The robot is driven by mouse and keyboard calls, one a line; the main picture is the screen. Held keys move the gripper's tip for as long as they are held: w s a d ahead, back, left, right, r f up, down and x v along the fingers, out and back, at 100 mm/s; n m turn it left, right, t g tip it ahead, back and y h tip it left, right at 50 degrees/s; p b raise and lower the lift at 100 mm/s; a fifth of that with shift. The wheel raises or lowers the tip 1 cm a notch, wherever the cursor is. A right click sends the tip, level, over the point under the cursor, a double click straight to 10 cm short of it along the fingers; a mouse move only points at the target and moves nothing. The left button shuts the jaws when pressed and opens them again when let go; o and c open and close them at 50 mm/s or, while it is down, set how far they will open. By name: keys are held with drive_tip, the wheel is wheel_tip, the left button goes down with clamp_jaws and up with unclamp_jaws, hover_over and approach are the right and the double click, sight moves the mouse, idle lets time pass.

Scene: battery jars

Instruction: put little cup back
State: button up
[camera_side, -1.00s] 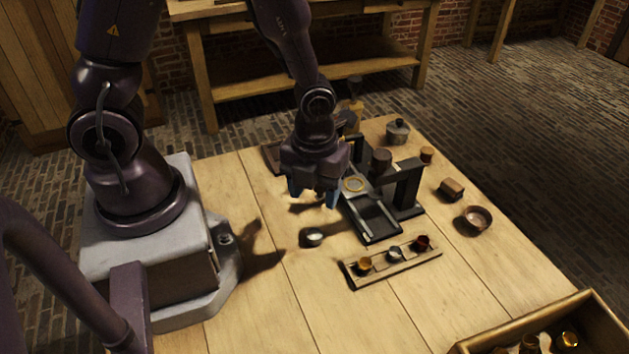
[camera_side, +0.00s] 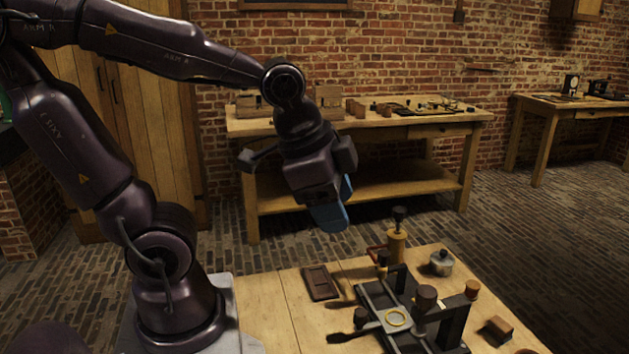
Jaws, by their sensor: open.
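My gripper (camera_side: 332,212), with blue fingers, hangs in the air high above the far side of the light wooden table (camera_side: 283,322). It is open, and I see nothing held in it; the fingers overlap in this view. The little cups and their rack are outside the picture, below its lower edge.
A dark flat tray (camera_side: 320,283) lies left of the frame. A brass-coloured piece with a dark knob (camera_side: 397,243), a lidded grey pot (camera_side: 441,263), a small brown pot (camera_side: 472,289) and a wooden block (camera_side: 496,330) stand around it. A workbench (camera_side: 365,122) is behind.

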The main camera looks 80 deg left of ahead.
drive_tip(key=s+r+n, duration=0.1)
drive_tip(key=r+n, duration=0.1)
drive_tip(key=n, duration=0.1)
drive_tip(key=s+r+n+t, duration=0.1)
drive_tip(key=n, duration=0.1)
drive_tip(key=shift+s+a+r, duration=0.1)
drive_tip(key=shift+s+a, duration=0.05)
drive_tip(key=shift+s, duration=0.2)
idle(0.7)
